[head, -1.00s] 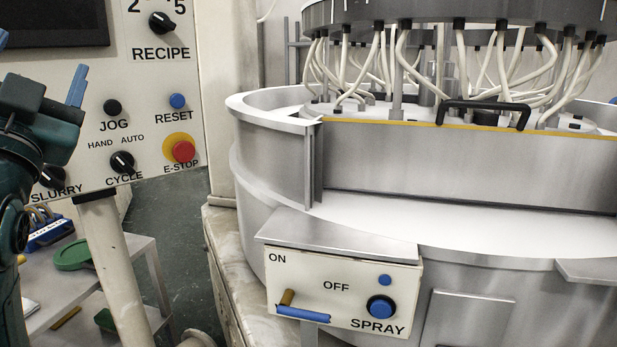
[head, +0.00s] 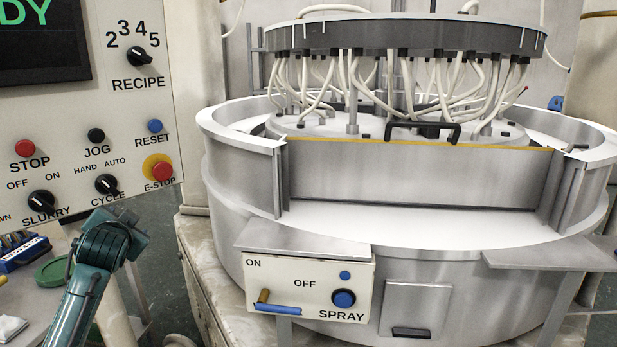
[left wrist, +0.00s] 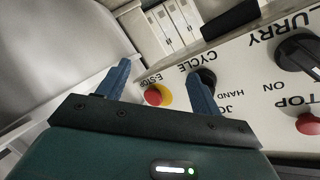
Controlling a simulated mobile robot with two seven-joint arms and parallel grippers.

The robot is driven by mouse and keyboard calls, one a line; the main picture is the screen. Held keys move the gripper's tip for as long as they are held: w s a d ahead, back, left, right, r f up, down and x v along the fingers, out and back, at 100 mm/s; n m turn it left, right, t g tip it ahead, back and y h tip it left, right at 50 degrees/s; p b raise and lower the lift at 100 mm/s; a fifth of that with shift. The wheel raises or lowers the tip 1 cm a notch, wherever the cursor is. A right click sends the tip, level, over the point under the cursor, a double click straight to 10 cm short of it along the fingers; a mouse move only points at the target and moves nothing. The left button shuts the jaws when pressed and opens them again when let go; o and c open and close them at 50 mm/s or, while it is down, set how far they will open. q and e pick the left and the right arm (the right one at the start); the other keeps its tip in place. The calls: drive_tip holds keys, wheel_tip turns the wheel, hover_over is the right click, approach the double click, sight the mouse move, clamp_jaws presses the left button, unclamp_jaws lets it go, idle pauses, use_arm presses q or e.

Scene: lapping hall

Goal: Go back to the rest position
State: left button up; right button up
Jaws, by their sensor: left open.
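My left arm comes in at the lower left of the head view, with its gripper end (head: 125,232) below the control panel (head: 80,115). The left wrist view shows the left gripper (left wrist: 159,72) open and empty, its two blue fingers spread apart. The panel's red E-STOP button on its yellow ring (left wrist: 154,95) shows beyond and between the fingers, apart from them. My right gripper is not in view.
The round lapping machine (head: 400,185) with its hose-hung upper ring (head: 400,35) fills the middle and right. A spray box (head: 305,285) with a blue-handled lever (head: 278,308) stands in front. A bench with a green round item (head: 52,271) is at lower left.

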use_arm(q)
wheel_tip(320, 180, down, 13)
drive_tip(key=g+p, duration=0.2)
drive_tip(key=g, duration=0.2)
drive_tip(key=w+d+r+n+t+h, duration=0.1)
drive_tip(key=w+d+r+t+h, duration=0.3)
drive_tip(key=w+d+r+t, duration=0.3)
drive_tip(key=s+d+f+g+h, duration=0.1)
drive_tip(key=s+d+f+h, duration=0.1)
drive_tip(key=s+d+f, duration=0.3)
drive_tip(key=s+d+f+h, duration=0.1)
drive_tip(key=s+d+f, duration=0.2)
drive_tip(key=s+f, duration=0.4)
drive_tip(key=s+d+f+g+h, duration=0.1)
drive_tip(key=s+d+f, duration=0.3)
drive_tip(key=s, duration=0.5)
drive_tip(key=s+d+f+g+h, duration=0.1)
drive_tip(key=s+d+f, duration=0.3)
drive_tip(key=s, duration=0.6)
drive_tip(key=s+d+f+g, duration=0.2)
drive_tip(key=s+d+f, duration=0.2)
drive_tip(key=s, duration=0.5)
drive_tip(key=shift+s+d+g+h, duration=0.3)
drive_tip(key=shift+d+g+h, duration=0.05)
drive_tip(key=shift+g+h, duration=0.05)
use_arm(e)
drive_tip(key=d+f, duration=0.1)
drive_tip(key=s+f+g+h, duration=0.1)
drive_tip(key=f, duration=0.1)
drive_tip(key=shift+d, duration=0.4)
